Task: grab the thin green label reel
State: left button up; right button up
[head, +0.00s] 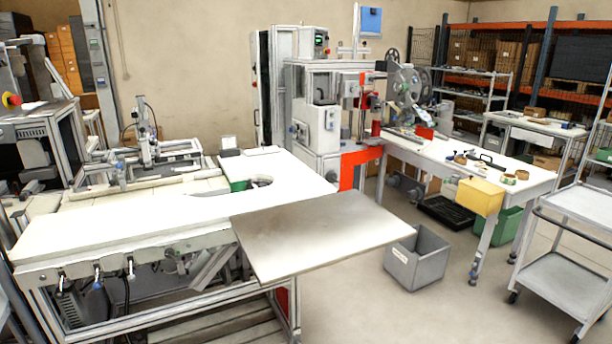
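Several small rolls lie on the white table (425,152) at the right. One tan roll (460,159) is near the table's middle. Neither of my grippers shows in the head view.
A grey bin (418,262) stands on the floor before the white table, and a yellow box (480,196) hangs at its front edge. A grey cart (560,285) stands at the right.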

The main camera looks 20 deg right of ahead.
aim_at(506, 178)
jog(key=i+l+z, duration=0.25)
jog(key=l+z, duration=0.15)
jog(key=i+l+z, duration=0.25)
jog(key=z, duration=0.2)
jog(key=i+l+z, duration=0.4)
jog(key=i+z, duration=0.25)
jog(key=z, duration=0.15)
jog(key=i+l, duration=0.1)
jog(key=i, duration=0.55)
jog(key=i+l+u, duration=0.1)
jog(key=i, duration=0.55)
jog(key=i+l, duration=0.15)
jog(key=i, duration=0.5)
jog(key=i+l+u, duration=0.2)
jog(key=i, duration=0.2)
jog(key=i+l+u, duration=0.2)
jog(key=i, duration=0.2)
jog(key=j, duration=0.1)
